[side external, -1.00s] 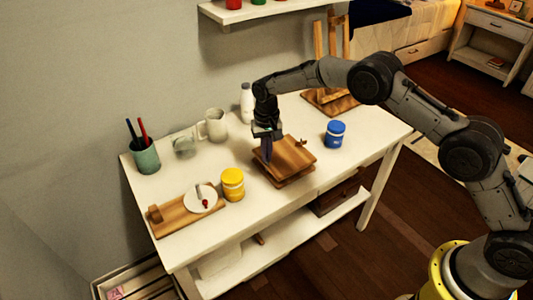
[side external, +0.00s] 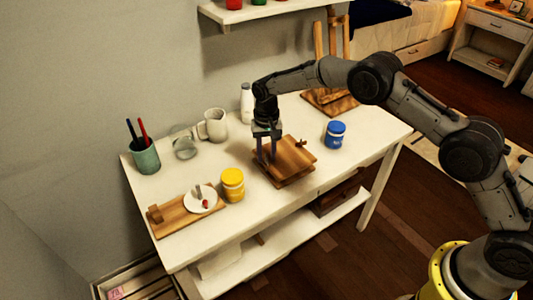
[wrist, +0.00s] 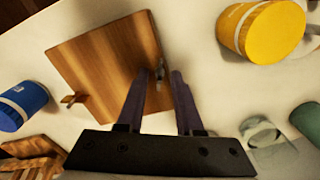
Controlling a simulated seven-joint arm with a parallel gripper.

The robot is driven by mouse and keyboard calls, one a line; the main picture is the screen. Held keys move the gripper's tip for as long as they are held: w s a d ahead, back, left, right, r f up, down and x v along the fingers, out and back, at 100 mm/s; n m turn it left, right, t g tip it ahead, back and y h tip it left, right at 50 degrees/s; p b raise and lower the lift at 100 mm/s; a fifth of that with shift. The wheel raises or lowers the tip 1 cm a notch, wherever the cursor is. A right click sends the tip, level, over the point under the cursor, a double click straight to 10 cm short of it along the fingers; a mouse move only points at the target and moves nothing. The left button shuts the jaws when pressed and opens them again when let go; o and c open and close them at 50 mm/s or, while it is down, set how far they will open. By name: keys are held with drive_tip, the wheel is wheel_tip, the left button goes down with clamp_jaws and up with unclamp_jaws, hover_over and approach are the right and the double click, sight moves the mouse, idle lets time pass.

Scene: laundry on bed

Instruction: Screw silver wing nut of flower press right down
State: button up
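The flower press (side external: 291,154), two stacked square wooden boards, lies in the middle of the white table. In the wrist view its top board (wrist: 105,60) fills the upper left. The small silver wing nut (wrist: 160,72) stands near the board's right edge there. A wooden wing-shaped piece (wrist: 73,98) sits near the opposite edge. My gripper (wrist: 159,80) points down at the press, its two dark fingers apart on either side of the silver wing nut. No contact between fingers and nut is visible. In the side view my gripper (side external: 266,158) is over the press's left corner; the nut is hidden there.
A yellow jar (side external: 232,184) stands left of the press, a blue jar (side external: 335,134) right. Behind are a glass (side external: 184,142), a mug (side external: 213,125), a white bottle (side external: 247,102) and a pen cup (side external: 145,157). A wooden board with a white disc (side external: 201,199) lies front left.

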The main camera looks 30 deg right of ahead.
wheel_tip(320, 180, up, 14)
idle(0.6)
drive_tip(key=shift+f, duration=0.1)
drive_tip(key=o, duration=0.4)
drive_tip(key=shift+o, duration=1.2)
drive_tip(key=shift+n, duration=0.6)
drive_tip(key=shift+o, duration=0.4)
drive_tip(key=shift+n, duration=0.8)
wheel_tip(320, 180, down, 14)
drive_tip(key=n, duration=1.5)
